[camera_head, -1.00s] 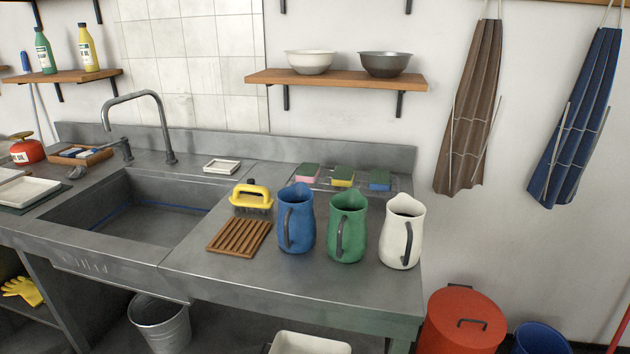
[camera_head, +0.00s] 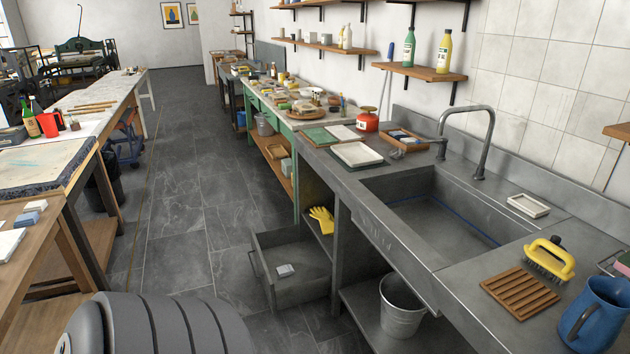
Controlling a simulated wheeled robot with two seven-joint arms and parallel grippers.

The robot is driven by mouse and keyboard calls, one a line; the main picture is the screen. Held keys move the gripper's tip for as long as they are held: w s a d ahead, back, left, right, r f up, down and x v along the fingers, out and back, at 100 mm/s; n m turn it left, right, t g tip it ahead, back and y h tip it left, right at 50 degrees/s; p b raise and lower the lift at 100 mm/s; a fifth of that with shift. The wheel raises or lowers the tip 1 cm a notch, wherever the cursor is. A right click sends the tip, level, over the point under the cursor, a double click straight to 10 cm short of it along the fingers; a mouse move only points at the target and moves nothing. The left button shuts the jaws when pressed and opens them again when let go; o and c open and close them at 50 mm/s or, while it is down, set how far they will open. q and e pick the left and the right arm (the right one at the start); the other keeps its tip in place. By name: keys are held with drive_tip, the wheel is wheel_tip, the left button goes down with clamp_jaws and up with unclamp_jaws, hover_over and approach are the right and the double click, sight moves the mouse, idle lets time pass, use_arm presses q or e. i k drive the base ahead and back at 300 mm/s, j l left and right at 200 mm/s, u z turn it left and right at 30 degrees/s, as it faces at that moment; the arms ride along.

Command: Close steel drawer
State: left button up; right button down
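The steel drawer (camera_head: 300,290) stands pulled out from under the metal sink counter, over the floor left of the sink. It is a grey box with its front panel (camera_head: 262,275) facing the aisle. A small light-coloured block (camera_head: 285,270) lies inside on its bottom. Neither of my grippers is in the head view. A rounded dark grey part of my own body shows at the lower left, apart from the drawer.
The steel sink counter (camera_head: 405,270) runs along the right, with a bucket (camera_head: 402,305) on its lower shelf. Yellow gloves (camera_head: 321,219) lie on a shelf beside the drawer. A wooden workbench (camera_head: 40,250) stands at left. The tiled aisle floor (camera_head: 190,230) between is clear.

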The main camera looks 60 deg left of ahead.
sight(305, 256)
drive_tip(key=u, duration=1.4)
drive_tip(key=i+j+u, duration=0.15)
drive_tip(key=j+u, duration=0.2)
drive_tip(key=i+j+u, duration=0.3)
drive_tip(key=k+l, duration=0.05)
drive_tip(key=k, duration=0.05)
